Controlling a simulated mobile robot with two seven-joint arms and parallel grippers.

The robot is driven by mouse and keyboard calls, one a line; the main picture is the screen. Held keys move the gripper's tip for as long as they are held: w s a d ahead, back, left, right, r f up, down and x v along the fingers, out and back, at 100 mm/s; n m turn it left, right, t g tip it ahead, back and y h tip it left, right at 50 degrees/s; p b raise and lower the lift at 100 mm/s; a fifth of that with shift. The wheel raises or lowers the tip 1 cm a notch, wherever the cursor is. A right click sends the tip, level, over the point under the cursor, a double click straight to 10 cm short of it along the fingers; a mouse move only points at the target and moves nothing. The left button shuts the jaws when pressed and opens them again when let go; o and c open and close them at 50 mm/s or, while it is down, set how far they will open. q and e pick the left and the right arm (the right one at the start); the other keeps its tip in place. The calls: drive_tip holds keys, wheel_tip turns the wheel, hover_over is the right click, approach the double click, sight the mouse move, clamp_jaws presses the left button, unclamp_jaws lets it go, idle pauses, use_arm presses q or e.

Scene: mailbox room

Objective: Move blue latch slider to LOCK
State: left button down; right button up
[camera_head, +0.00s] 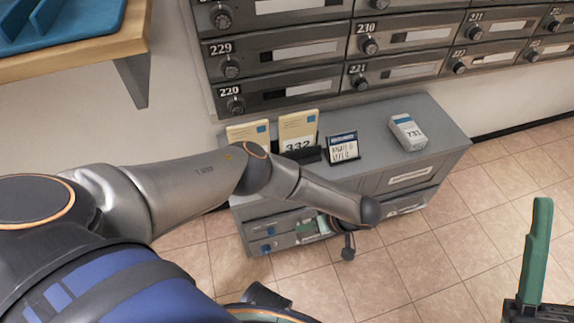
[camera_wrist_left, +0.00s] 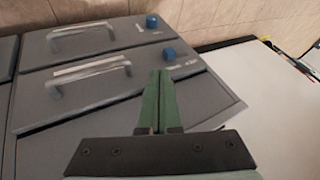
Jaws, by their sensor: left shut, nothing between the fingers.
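Two blue latch sliders sit on the grey cabinet's drawer fronts. In the left wrist view one blue slider (camera_wrist_left: 169,54) is just beyond my fingertips and the other blue slider (camera_wrist_left: 152,21) is farther up. Small lettering beside them is unreadable. In the head view they are small blue spots on the cabinet front (camera_head: 270,231). My left gripper (camera_wrist_left: 158,73) is shut and empty, its green fingers together close to the nearer slider; whether they touch it I cannot tell. My right gripper (camera_head: 537,250) shows only one green finger at the lower right.
The grey cabinet (camera_head: 440,125) carries a white box marked 731 (camera_head: 408,131), upright cards (camera_head: 298,128) and a small sign (camera_head: 343,147). Two drawer handles (camera_wrist_left: 88,84) stick out left of the sliders. Mailboxes (camera_head: 290,60) line the wall. The tiled floor (camera_head: 450,250) is clear.

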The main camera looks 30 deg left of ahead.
sight(271, 232)
use_arm(q)
drive_tip(key=shift+w+a, duration=0.1)
drive_tip(key=shift+w, duration=0.1)
drive_tip(key=b+x, duration=0.3)
drive_tip(key=x, duration=0.7)
idle(0.4)
drive_tip(key=s+a+p, duration=0.2)
drive_tip(key=s+a, duration=0.1)
drive_tip(key=shift+s+p, duration=0.3)
drive_tip(key=shift+s, duration=0.05)
